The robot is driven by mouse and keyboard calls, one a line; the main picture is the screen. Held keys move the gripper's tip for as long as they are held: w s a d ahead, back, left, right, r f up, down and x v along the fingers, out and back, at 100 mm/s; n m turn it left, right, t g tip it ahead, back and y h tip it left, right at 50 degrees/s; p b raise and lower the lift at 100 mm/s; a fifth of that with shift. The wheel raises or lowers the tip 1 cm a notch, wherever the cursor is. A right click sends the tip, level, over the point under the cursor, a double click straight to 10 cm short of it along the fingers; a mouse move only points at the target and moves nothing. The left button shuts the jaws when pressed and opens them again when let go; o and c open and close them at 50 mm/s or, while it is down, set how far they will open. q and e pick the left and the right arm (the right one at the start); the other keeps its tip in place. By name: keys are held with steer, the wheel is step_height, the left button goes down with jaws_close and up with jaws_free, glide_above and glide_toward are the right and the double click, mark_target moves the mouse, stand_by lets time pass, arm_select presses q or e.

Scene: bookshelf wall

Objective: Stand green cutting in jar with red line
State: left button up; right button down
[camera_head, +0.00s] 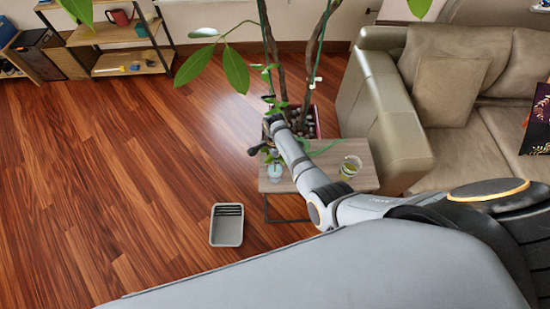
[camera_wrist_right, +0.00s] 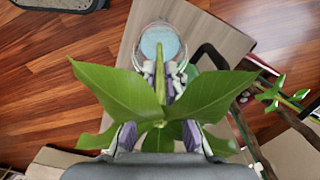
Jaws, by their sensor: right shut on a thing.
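The green cutting (camera_wrist_right: 160,85) has broad leaves and a pale green stem; in the head view its leaves (camera_head: 271,157) show just above a clear jar. My right gripper (camera_wrist_right: 170,82) is shut on its stem; it also shows in the head view (camera_head: 266,143). The clear jar (camera_head: 274,172) stands on the small table (camera_head: 305,183) and holds pale blue liquid; it shows ahead of the stem in the wrist view (camera_wrist_right: 160,45). The stem tip overlaps the jar mouth; I cannot tell whether it is inside. I cannot make out a red line. My left gripper is not in view.
A second glass vessel (camera_head: 349,167) with yellow-green liquid stands on the table's right side. A potted plant (camera_head: 300,122) with thick stems is behind the table. A sofa (camera_head: 390,130) is at the right, a grey tray (camera_head: 227,225) on the floor. Floor at left is clear.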

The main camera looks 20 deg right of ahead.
steer(key=shift+f+b, duration=1.4)
steer(key=shift+f, duration=0.45)
steer(key=c, duration=1)
jaws_free()
steer(key=shift+o, duration=0.2)
step_height(320, 180, up, 9)
steer(key=p, duration=0.9)
steer(key=shift+r, duration=0.15)
